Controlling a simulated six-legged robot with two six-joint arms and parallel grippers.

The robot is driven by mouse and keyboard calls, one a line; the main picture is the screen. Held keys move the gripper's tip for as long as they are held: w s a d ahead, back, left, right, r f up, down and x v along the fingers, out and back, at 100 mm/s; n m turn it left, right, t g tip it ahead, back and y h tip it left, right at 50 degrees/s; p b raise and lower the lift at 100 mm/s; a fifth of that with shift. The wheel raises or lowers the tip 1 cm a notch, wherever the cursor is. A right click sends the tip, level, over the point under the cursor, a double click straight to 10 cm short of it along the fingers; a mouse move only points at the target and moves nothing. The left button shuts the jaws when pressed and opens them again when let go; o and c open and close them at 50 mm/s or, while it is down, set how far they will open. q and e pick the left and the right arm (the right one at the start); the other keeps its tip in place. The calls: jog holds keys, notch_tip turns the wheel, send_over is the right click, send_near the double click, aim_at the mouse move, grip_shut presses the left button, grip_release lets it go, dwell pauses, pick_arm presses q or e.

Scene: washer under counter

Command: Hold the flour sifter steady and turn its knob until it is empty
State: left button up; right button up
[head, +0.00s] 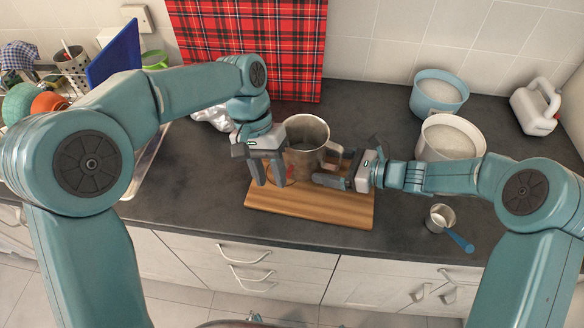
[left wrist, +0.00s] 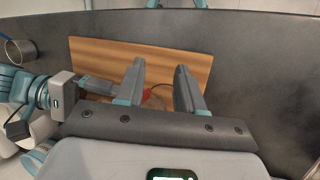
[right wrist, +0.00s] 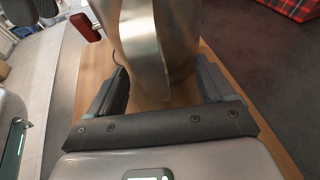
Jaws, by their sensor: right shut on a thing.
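The flour sifter (head: 307,135) is a metal cup with a handle on its right side, upright over the wooden board. My right gripper (head: 322,180) is shut on the sifter from its handle side. In the right wrist view the sifter (right wrist: 172,45) fills the space between the fingers. The red knob (right wrist: 85,27) sticks out at the upper left there. My left gripper (head: 268,180) is open, fingers pointing down at the sifter's left front. In the left wrist view the red knob (left wrist: 153,92) shows between its fingers, partly hidden. The inside of the sifter is hard to make out.
The wooden board (head: 335,214) lies near the counter's front edge. A blue bowl (head: 438,95) and a white bowl (head: 424,150) of white powder stand at the right. A blue-handled scoop (head: 460,241) lies at front right. A blue board (head: 112,55) and dishes stand at left.

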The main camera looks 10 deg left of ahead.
aim_at(291, 172)
jog(key=shift+a, duration=0.1)
pick_arm(q)
jog(key=s+d+r+m+t+y, duration=0.1)
jog(key=d+r+t+y, duration=0.25)
jog(key=r+t, duration=0.4)
jog(key=shift+t, duration=0.25)
jog(key=x, duration=0.7)
jog(key=d+x, duration=0.1)
jog(key=x, duration=0.3)
jog(key=shift+f, duration=0.35)
grip_shut()
jog(key=shift+d, duration=0.1)
pick_arm(e)
jog(key=c, duration=0.7)
